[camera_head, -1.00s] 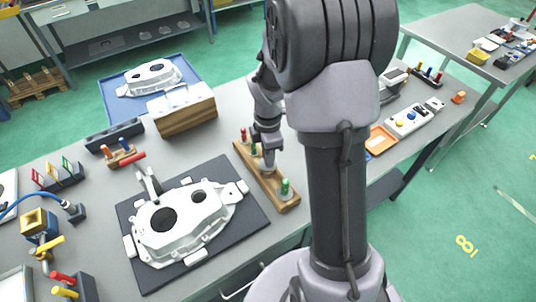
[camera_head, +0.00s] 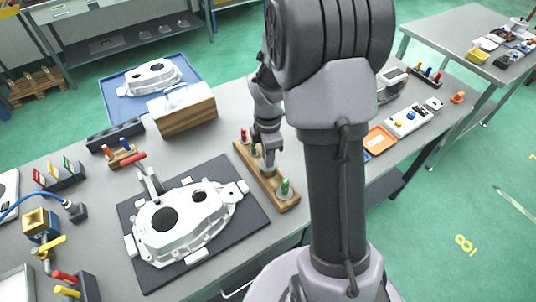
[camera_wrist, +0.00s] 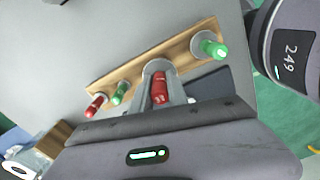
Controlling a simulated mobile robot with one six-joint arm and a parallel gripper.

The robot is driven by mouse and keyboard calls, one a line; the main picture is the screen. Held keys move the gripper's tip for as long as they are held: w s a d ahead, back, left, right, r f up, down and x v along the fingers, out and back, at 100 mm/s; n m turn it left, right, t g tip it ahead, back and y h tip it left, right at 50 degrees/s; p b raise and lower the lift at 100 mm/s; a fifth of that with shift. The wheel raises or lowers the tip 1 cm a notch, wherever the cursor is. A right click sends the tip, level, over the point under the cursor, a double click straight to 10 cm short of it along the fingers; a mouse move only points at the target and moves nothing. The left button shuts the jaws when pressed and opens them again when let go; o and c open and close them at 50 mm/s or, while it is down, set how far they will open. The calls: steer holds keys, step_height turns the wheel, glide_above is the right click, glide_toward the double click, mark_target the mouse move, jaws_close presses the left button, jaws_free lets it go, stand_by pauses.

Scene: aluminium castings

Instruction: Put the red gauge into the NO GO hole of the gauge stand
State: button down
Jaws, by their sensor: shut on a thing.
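The gauge stand (camera_head: 287,206) is a wooden block on the bench, right of the dark mat. It also shows in the wrist view (camera_wrist: 183,47). My gripper (camera_head: 269,165) is over the middle of the stand. In the wrist view my gripper (camera_wrist: 160,92) is shut on a red gauge (camera_wrist: 158,88), whose far end meets a pale round collar (camera_wrist: 157,66) on the stand. Whether it sits in a hole there, I cannot tell. A green gauge (camera_wrist: 210,46) stands at one end. Another green gauge (camera_wrist: 118,93) and a second red gauge (camera_wrist: 95,105) are at the other end. No hole label is readable.
A white casting (camera_head: 185,222) lies on a dark mat (camera_head: 250,212) left of the stand. A wooden box (camera_head: 185,118) stands behind it. An orange tray (camera_head: 380,140) is to the right, past my arm. Some bare bench lies around the stand.

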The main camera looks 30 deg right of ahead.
steer(key=shift+f+b, duration=1.4)
steer(key=shift+f, duration=0.65)
steer(key=c, duration=1.2)
jaws_free()
step_height(320, 180, up, 18)
steer(key=p, duration=0.6)
steer(key=shift+f+p, duration=0.25)
steer(key=shift+p, duration=0.1)
